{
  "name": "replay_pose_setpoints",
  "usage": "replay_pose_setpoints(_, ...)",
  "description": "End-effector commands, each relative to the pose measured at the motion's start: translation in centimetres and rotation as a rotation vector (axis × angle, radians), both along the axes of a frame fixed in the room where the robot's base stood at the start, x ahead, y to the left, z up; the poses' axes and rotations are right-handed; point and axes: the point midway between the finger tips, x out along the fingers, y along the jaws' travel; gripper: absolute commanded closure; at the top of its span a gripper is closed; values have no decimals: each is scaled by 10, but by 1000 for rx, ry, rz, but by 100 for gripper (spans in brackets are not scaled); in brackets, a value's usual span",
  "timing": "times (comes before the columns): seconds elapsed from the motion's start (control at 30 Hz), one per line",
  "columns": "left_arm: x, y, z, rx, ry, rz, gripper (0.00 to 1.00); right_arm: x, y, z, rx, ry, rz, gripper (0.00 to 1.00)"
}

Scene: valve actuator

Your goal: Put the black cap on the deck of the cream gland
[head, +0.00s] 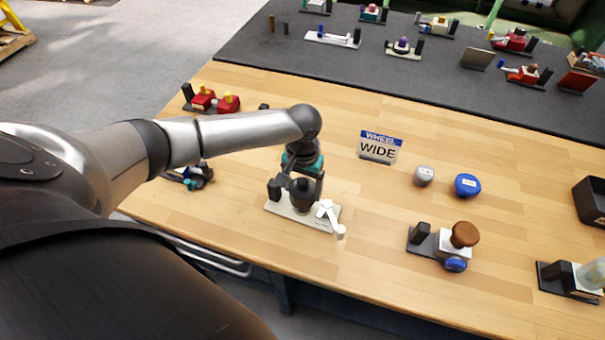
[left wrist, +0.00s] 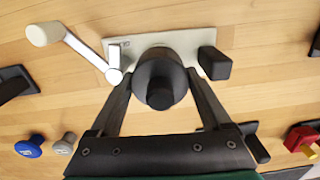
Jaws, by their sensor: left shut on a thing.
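The cream gland (head: 281,210) stands on the wooden table in the middle of the head view, a pale plate with a black block at its left end and a white crank handle (head: 326,210) at its right. It also shows in the left wrist view (left wrist: 123,42). My left gripper (head: 302,186) points down over the gland, its two fingers shut on the black cap (head: 302,199). In the left wrist view the round cap (left wrist: 160,88) sits between the fingertips and covers the plate's middle. I cannot tell whether it touches the deck. My right gripper is not in view.
A "WHEEL WIDE" sign (head: 380,147), a grey knob (head: 424,175) and a blue knob (head: 467,185) stand to the right. A unit with a brown knob (head: 464,234) is near the front edge. A red unit (head: 216,100) stands behind my left arm. Clear wood surrounds the gland.

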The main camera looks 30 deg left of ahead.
Motion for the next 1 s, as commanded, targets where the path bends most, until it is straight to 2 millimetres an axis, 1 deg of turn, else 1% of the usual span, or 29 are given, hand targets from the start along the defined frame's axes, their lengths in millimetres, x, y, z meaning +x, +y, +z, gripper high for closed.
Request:
replay_pose_setpoints(0.37, 0, 0, 0, 0, 0, 1, 90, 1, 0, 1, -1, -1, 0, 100)
replay_pose_setpoints(0.7, 0, 0, 1, -1, 1, 2, 90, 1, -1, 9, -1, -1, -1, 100)
replay_pose_setpoints(1.0, 0, 0, 0, 0, 0, 1, 90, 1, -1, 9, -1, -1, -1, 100)
